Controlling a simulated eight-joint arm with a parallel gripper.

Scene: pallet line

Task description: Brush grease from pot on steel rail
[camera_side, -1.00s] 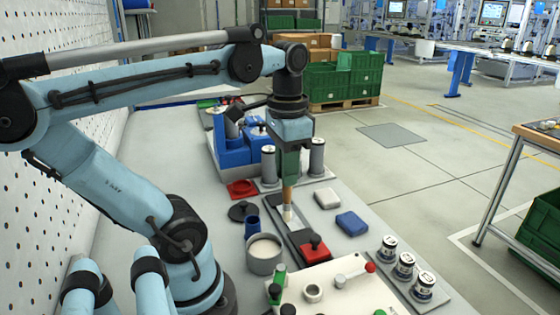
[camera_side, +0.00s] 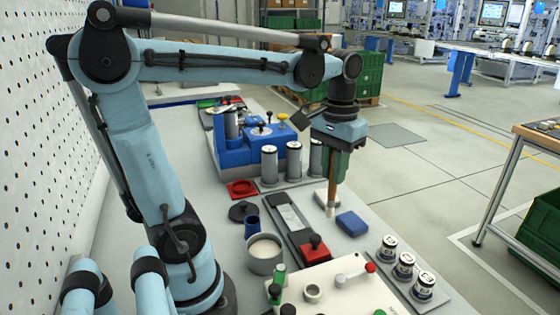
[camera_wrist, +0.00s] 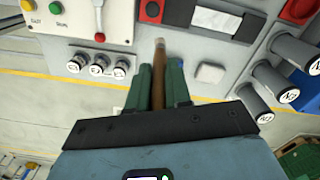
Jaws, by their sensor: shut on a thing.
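My gripper (camera_side: 333,165) is shut on the wooden handle of a brush (camera_side: 331,190), which hangs bristles down near the white block and blue block. In the wrist view the handle (camera_wrist: 158,75) sits between the green fingers (camera_wrist: 160,88). The steel rail (camera_side: 303,237) lies left of the brush, apart from it, with a pale smeared patch on its middle. The patch also shows on the rail in the wrist view (camera_wrist: 217,20). The grey pot (camera_side: 265,262) of pale grease stands left of the rail's near end.
A red block with a knob (camera_side: 314,248) sits at the rail's near end. The blue block (camera_side: 351,223) is right of the brush. Upright cylinders (camera_side: 269,163) stand behind. Several labelled cans (camera_side: 388,248) and a lever panel (camera_side: 335,292) are in front.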

